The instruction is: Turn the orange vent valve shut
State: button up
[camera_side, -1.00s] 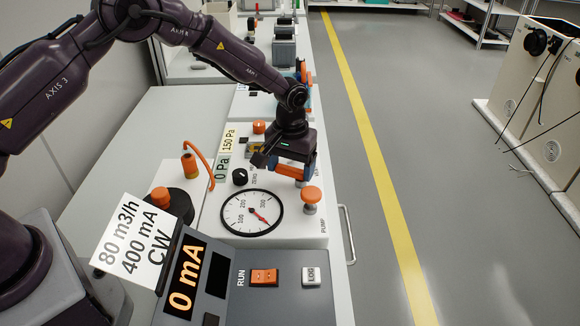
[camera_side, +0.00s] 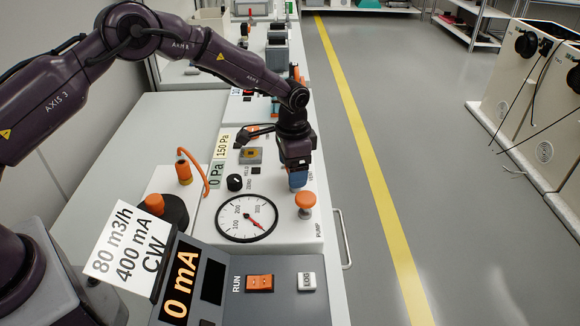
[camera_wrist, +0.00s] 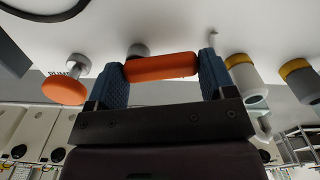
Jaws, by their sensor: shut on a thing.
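The orange vent valve handle (camera_wrist: 162,67) is a rounded orange bar in the wrist view. It lies between the two blue ribbed fingers of my gripper (camera_wrist: 161,72), which are shut on its ends. A grey round part shows behind the bar. In the side view my gripper (camera_side: 298,180) points down at the right edge of the white panel, just behind the orange PUMP knob. There the near blue finger hides the valve handle.
The orange PUMP knob (camera_side: 306,200) stands close in front of my gripper; it also shows in the wrist view (camera_wrist: 64,90). A round dial gauge (camera_side: 246,217) lies to the left. Yellow-banded cylinders (camera_wrist: 243,80) stand right of my fingers in the wrist view. The display (camera_side: 181,283) reads 0 mA.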

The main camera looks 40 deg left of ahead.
jog(key=shift+w+d+m, duration=0.15)
jog(key=shift+w+m, duration=0.05)
jog(key=shift+m, duration=1)
jog(key=shift+r, duration=0.1)
jog(key=o, duration=0.9)
notch_tip(320, 180, up, 13)
jog(key=shift+f, duration=0.1)
